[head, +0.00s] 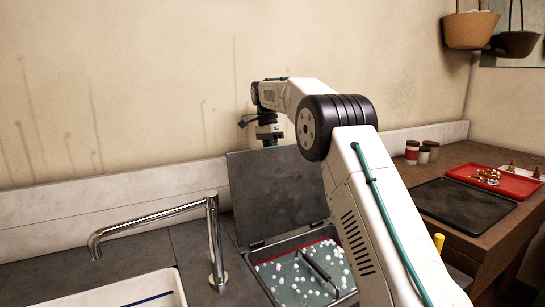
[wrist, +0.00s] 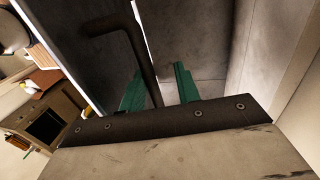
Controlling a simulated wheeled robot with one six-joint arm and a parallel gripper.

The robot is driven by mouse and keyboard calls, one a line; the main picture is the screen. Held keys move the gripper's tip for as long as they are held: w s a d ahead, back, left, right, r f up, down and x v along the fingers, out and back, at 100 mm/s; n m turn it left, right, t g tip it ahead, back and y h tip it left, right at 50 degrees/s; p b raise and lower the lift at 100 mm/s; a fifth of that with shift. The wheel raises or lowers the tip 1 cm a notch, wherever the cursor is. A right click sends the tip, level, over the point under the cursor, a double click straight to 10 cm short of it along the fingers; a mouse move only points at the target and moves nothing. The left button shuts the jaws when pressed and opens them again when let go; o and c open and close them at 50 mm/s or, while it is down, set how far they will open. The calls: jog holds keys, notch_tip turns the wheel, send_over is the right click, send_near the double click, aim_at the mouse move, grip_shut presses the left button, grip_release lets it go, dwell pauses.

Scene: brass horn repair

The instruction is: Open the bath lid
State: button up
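The bath lid (head: 275,190) is a dark grey square panel. In the head view it stands raised on its hinges at the back of the bath (head: 262,292), near upright. The bath is open and shows teal liquid with white foam blobs. My arm reaches over behind the lid, and the lid hides my fingers there. In the wrist view my gripper (wrist: 160,68) shows two green fingers standing apart. A dark bent handle bar (wrist: 140,50) runs down beside the left finger, into the gap between them. I cannot tell whether it touches a finger.
A chrome tap (head: 214,240) and a white basin (head: 120,292) are left of the bath. A dark bar (head: 318,268) crosses the bath. On the wooden bench at right are a black mat (head: 465,208), a red tray (head: 495,181) and jars (head: 412,152). The wall is close behind the lid.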

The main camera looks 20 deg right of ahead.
jog(key=shift+o, duration=0.2)
jog(key=shift+w+f, duration=0.25)
jog(key=shift+f, duration=0.05)
jog(key=shift+s+r, duration=0.1)
jog(key=shift+r, duration=0.15)
